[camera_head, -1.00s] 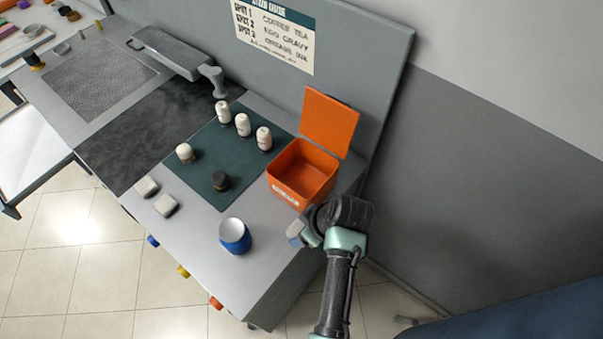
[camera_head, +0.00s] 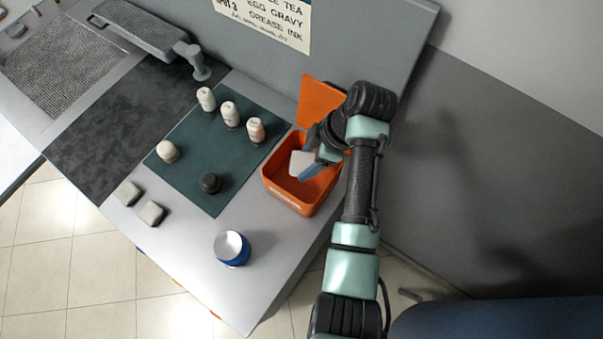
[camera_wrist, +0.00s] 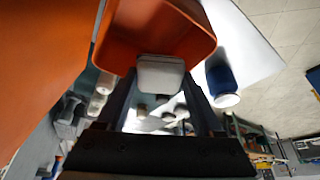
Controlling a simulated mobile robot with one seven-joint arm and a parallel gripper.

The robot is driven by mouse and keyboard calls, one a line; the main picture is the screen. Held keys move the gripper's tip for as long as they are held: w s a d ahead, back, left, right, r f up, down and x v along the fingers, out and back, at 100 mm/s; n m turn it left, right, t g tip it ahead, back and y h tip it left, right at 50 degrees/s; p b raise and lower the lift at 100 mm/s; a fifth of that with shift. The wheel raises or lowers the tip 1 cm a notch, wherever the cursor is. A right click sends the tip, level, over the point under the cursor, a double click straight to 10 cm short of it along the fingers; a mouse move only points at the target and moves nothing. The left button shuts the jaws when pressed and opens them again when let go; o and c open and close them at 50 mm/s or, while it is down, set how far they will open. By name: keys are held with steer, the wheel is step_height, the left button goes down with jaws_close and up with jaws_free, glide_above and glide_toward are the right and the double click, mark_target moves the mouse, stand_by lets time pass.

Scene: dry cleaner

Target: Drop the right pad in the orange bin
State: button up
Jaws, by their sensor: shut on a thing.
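My gripper (camera_head: 312,162) is over the open orange bin (camera_head: 285,196), shut on a pale pad (camera_head: 300,163). In the wrist view the pad (camera_wrist: 160,74) sits between the two fingers (camera_wrist: 160,90), in front of the orange bin (camera_wrist: 112,40). The bin's lid (camera_head: 319,100) stands raised at the back, partly hidden by my arm. I cannot tell whether the pad is below the bin's rim. Two other pale pads, one on the left (camera_head: 129,193) and one on the right (camera_head: 151,213), lie on the table near its front edge.
Three white bottles (camera_head: 229,115), a pale-topped item (camera_head: 167,151) and a dark round item (camera_head: 210,183) stand on the green mat (camera_head: 190,125). The table between the cup and the pads is clear.

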step_height(320, 180, down, 2)
steer(key=shift+f+b, duration=0.1)
steer(key=shift+b, duration=0.35)
steer(key=shift+s+f+b, duration=0.1)
steer(key=shift+f+b, duration=0.45)
steer(key=shift+b, duration=0.1)
steer(key=o, duration=1.3)
steer(key=shift+o, duration=0.2)
steer(key=p+v, duration=0.3)
steer(key=v, duration=1)
